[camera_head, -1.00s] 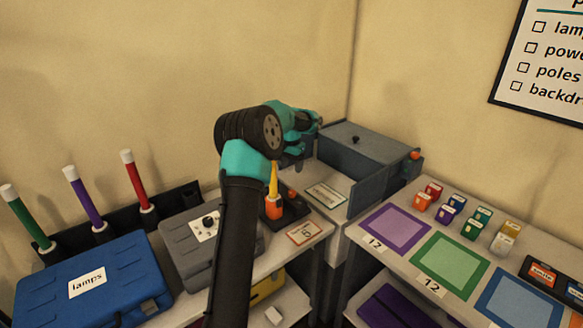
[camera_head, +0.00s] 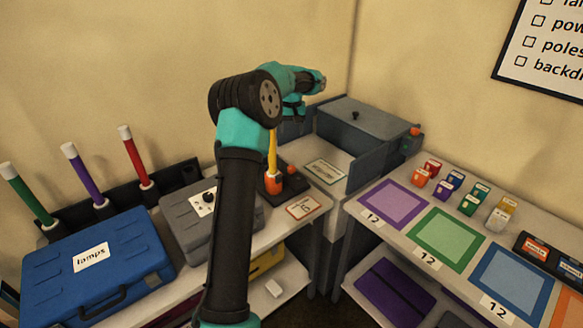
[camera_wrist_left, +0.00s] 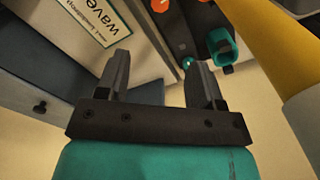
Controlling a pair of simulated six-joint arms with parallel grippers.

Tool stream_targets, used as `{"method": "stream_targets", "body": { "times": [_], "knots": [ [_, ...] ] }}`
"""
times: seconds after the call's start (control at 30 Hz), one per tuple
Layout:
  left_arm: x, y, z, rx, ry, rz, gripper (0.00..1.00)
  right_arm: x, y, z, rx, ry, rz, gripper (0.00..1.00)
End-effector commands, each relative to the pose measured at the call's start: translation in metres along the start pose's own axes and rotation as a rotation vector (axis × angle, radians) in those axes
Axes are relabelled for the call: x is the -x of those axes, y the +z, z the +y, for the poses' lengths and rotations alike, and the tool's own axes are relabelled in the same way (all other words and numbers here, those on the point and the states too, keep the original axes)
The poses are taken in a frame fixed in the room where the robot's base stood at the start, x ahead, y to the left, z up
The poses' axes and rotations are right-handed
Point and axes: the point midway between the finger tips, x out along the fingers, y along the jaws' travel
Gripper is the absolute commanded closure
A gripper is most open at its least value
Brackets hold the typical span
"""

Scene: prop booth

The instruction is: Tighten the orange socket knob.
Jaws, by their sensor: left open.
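An orange knob (camera_head: 292,170) sits on a dark base beside an orange socket (camera_head: 273,184) that holds an upright yellow pole (camera_head: 272,150). In the left wrist view an orange knob (camera_wrist_left: 159,5) shows at the top edge, and the yellow pole (camera_wrist_left: 295,50) crosses the right side. My left gripper (camera_wrist_left: 160,78) is open, with nothing between its fingers. It is above and behind the socket in the head view, apart from the knob; its fingertips are partly hidden by my own arm. My right gripper is not in view.
A grey box (camera_head: 370,125) with low walls stands behind to the right, with a card (camera_head: 325,172) before it. A teal part (camera_wrist_left: 222,48) is close to the right fingertip. A grey case (camera_head: 180,210) and blue lamps case (camera_head: 95,275) stand to the left.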

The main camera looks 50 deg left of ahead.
Motion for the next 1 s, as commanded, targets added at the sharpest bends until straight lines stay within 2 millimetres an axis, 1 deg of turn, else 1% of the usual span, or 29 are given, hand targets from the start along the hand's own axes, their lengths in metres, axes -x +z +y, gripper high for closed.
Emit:
{"method": "stream_targets", "body": {
  "times": [0.17,0.27,0.37,0.57,1.0],
  "knots": [
    [-0.003,0.0,0.0,-0.001,0.0,-0.001,0.39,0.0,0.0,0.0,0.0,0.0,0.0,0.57],
    [-0.009,0.0,0.0,-0.002,-0.001,-0.002,0.39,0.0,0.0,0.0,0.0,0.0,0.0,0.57],
    [-0.02,0.0,0.0,-0.003,-0.001,-0.002,0.39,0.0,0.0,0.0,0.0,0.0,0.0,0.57],
    [-0.051,0.0,0.0,-0.003,-0.002,-0.003,0.39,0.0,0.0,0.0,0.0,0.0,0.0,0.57],
    [-0.126,0.0,0.0,-0.002,-0.001,-0.003,0.39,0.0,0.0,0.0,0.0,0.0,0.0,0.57]
  ]
}}
